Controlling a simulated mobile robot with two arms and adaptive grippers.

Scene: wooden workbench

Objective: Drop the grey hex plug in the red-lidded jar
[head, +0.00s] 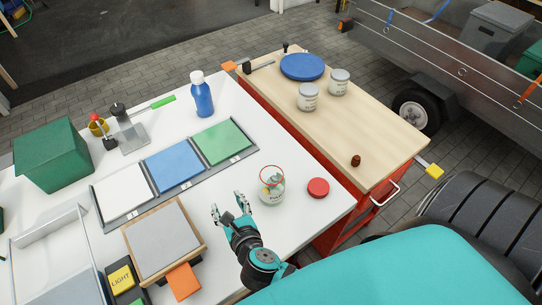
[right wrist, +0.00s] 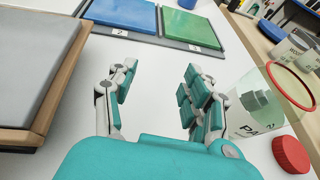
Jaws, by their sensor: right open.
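The clear jar (head: 271,191) with a red rim stands open on the white bench top. Its red lid (head: 318,187) lies flat to the right of it. In the right wrist view the jar (right wrist: 246,122) is at the right, and a grey piece (right wrist: 256,101) that looks like the hex plug shows inside it. My right gripper (head: 228,204) is just left of the jar, apart from it. In the right wrist view its fingers (right wrist: 160,85) are spread with nothing between them. My left gripper is not in view.
A wood-framed grey plate (head: 162,243) lies left of my right gripper. Behind are white, blue (head: 174,165) and green (head: 221,141) panels and a blue bottle (head: 202,97). The wooden cart holds two cans (head: 307,98) and a small brown piece (head: 356,160).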

